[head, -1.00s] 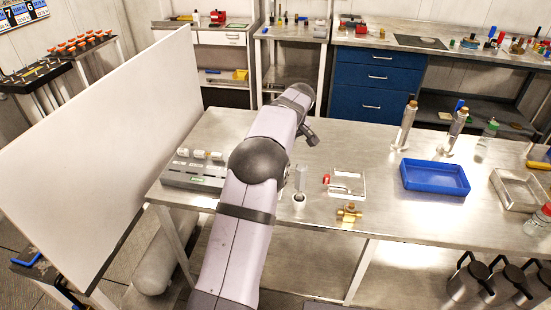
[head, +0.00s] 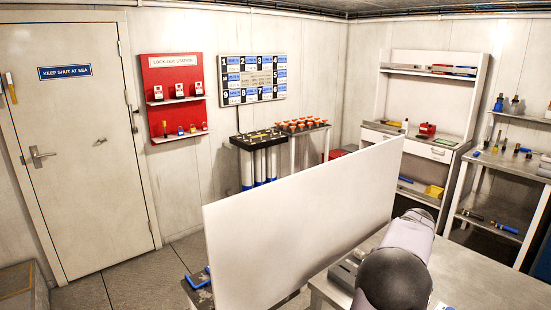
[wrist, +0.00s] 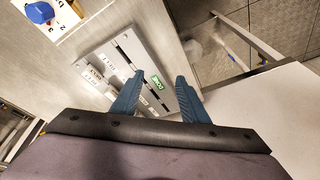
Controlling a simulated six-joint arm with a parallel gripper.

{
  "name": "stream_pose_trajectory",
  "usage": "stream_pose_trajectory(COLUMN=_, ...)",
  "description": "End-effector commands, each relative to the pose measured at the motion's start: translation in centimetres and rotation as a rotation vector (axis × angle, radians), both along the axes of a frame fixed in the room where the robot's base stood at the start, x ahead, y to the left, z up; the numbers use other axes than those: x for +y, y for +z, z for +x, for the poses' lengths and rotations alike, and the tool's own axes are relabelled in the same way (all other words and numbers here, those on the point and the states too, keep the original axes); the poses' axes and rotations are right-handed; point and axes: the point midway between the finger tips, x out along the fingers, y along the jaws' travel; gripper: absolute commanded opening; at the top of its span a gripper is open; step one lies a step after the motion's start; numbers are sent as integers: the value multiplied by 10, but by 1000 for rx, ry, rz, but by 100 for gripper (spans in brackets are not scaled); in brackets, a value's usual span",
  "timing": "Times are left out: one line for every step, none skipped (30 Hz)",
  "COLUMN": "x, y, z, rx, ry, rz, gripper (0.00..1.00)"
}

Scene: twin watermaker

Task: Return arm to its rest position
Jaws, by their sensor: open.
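My gripper (wrist: 159,76) shows in the wrist view with its two blue fingers spread apart and nothing between them. Beyond the fingers is a grey slotted rack (wrist: 111,48) with a green DONE label and white labels. It lies on the metal bench near an edge, and the fingers partly cover it.
A large white panel (head: 300,225) stands beside the bench (head: 447,265), close to my arm. A blue knob (wrist: 39,12) is at the wrist view's upper left. Behind are a closed door (head: 85,150), a red lock-out board (head: 174,98) and shelves (head: 432,60).

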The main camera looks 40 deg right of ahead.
Motion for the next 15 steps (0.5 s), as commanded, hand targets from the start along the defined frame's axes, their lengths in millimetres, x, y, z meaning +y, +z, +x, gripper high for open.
stream_pose_trajectory(x=28, y=1, z=28, rx=12, ry=42, rz=13, gripper=41)
stream_pose_trajectory(x=44, y=1, z=41, rx=20, ry=59, rz=22, gripper=41)
stream_pose_trajectory(x=67, y=0, z=57, rx=30, ry=83, rz=32, gripper=41)
stream_pose_trajectory(x=84, y=-1, z=68, rx=38, ry=102, rz=38, gripper=41)
stream_pose_trajectory(x=102, y=-2, z=78, rx=48, ry=120, rz=45, gripper=41)
stream_pose_trajectory(x=127, y=-3, z=90, rx=59, ry=146, rz=54, gripper=41)
stream_pose_trajectory(x=146, y=-4, z=98, rx=70, ry=165, rz=58, gripper=41)
stream_pose_trajectory(x=165, y=-5, z=105, rx=79, ry=185, rz=63, gripper=41)
stream_pose_trajectory(x=192, y=-7, z=112, rx=93, ry=212, rz=70, gripper=41)
stream_pose_trajectory(x=212, y=-8, z=117, rx=103, ry=234, rz=72, gripper=41)
stream_pose_trajectory(x=231, y=-10, z=119, rx=114, ry=254, rz=75, gripper=41)
stream_pose_trajectory(x=258, y=-12, z=122, rx=128, ry=282, rz=78, gripper=41)
stream_pose_trajectory(x=277, y=-14, z=122, rx=139, ry=303, rz=80, gripper=41)
stream_pose_trajectory(x=296, y=-16, z=121, rx=151, ry=325, rz=81, gripper=41)
stream_pose_trajectory(x=320, y=-18, z=118, rx=165, ry=353, rz=80, gripper=41)
